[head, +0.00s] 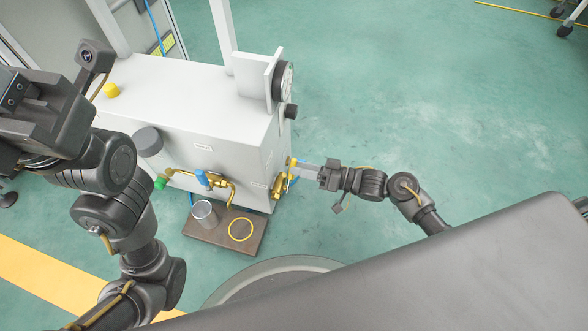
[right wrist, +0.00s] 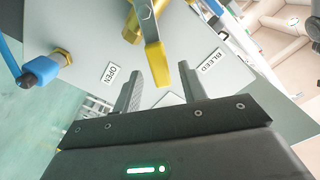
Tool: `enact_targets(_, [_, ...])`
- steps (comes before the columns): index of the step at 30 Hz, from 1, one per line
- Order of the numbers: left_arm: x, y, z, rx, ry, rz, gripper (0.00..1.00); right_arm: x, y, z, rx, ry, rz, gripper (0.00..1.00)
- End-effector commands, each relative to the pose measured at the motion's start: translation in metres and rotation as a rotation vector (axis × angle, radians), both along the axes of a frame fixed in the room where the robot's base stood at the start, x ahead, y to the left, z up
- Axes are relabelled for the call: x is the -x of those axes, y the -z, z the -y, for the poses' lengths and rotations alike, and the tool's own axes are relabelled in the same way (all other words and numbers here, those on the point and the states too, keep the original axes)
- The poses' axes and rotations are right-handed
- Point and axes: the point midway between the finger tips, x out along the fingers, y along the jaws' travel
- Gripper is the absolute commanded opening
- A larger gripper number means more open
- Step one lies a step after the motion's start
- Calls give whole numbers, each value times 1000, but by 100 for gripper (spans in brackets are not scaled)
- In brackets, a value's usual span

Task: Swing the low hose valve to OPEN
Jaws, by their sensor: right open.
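The low hose valve (head: 278,187) is a brass fitting on the right end of the grey-white cabinet. Its handle has a flat metal shank and a yellow grip (right wrist: 156,66). In the right wrist view the grip points toward my gripper, between the OPEN label (right wrist: 110,72) on the left and the BLEED label (right wrist: 211,62) on the right. My right gripper (right wrist: 161,88) is open, its fingers on either side of the grip's tip with gaps visible. It also shows in the head view (head: 308,168). My left gripper (head: 40,112) is at the far left; its fingertips are hidden.
A blue hose connector (right wrist: 40,69) and a brass fitting (right wrist: 62,56) are left of the handle. A blue-handled valve (head: 204,178) sits on the cabinet front. A metal cup (head: 204,212) and yellow ring (head: 240,229) rest on a brown board (head: 217,237).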

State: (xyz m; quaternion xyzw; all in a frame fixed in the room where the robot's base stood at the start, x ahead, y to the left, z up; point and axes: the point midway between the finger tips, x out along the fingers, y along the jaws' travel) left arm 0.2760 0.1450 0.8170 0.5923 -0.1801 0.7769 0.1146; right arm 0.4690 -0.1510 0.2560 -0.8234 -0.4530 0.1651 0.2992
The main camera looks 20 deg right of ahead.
Motion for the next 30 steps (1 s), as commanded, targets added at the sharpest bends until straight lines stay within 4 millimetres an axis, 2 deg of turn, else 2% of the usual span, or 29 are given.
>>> enact_targets(6, [2, -2, 0, 14, 6, 12, 42, -12, 1, -19, -1, 0, 2, 42])
enact_targets(17, [3, -4, 0, 16, 6, 13, 42, -14, -1, -22, -1, 1, 0, 40])
enact_targets(26, [3, -4, 0, 16, 6, 14, 42, -14, 0, -22, 0, 0, 0, 1])
enact_targets(30, [3, -4, 0, 16, 6, 14, 42, -14, 0, -22, 0, 0, 0, 0])
